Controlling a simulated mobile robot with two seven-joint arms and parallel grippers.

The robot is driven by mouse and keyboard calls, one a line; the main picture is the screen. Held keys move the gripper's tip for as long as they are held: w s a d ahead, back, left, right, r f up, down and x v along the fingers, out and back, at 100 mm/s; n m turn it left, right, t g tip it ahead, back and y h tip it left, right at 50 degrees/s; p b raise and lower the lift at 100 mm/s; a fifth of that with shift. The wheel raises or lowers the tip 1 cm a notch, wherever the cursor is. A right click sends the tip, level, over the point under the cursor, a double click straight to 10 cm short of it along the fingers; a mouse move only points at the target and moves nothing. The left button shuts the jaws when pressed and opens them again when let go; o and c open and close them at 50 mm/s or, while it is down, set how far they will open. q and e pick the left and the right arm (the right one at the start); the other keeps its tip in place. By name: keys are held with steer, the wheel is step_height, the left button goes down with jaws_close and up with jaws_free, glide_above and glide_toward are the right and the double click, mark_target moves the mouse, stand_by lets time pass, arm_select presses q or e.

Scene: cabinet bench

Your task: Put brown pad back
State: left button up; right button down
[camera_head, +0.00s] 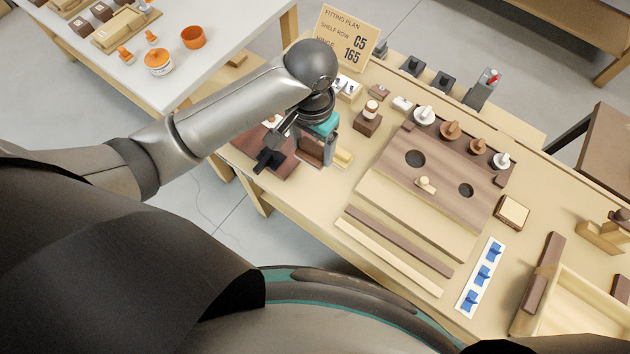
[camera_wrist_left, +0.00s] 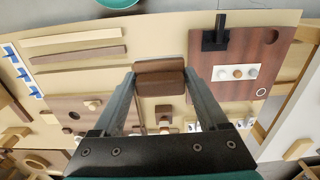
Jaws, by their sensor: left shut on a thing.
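My left gripper (camera_head: 318,160) reaches over the left part of the bench, beside the dark red board. In the left wrist view its two fingers (camera_wrist_left: 160,82) are shut on a brown block, which looks like the brown pad (camera_wrist_left: 160,80). The pad is held between the fingertips. In the head view the gripper mostly hides it, and I cannot tell whether it touches the bench. My right gripper is not in view.
The dark red board (camera_head: 284,169) carries a black hinge (camera_head: 271,158). A brown block with a knob (camera_head: 368,122) stands close to the right. A brown panel with holes (camera_head: 440,165), a strip with blue pieces (camera_head: 482,275) and a wooden tray (camera_head: 575,305) lie further right. A sign (camera_head: 347,38) stands behind.

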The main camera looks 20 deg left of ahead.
arm_select(q)
steer(key=shift+d+r, duration=0.15)
steer(key=shift+r, duration=0.15)
steer(key=shift+f, duration=0.25)
steer(key=b, duration=0.3)
glide_above(315, 192)
step_height(315, 192, down, 16)
steer(key=shift+r, duration=0.15)
steer(key=shift+f+b, duration=0.75)
steer(key=shift+f, duration=1.2)
steer(key=shift+f, duration=0.15)
steer(key=o, duration=1.6)
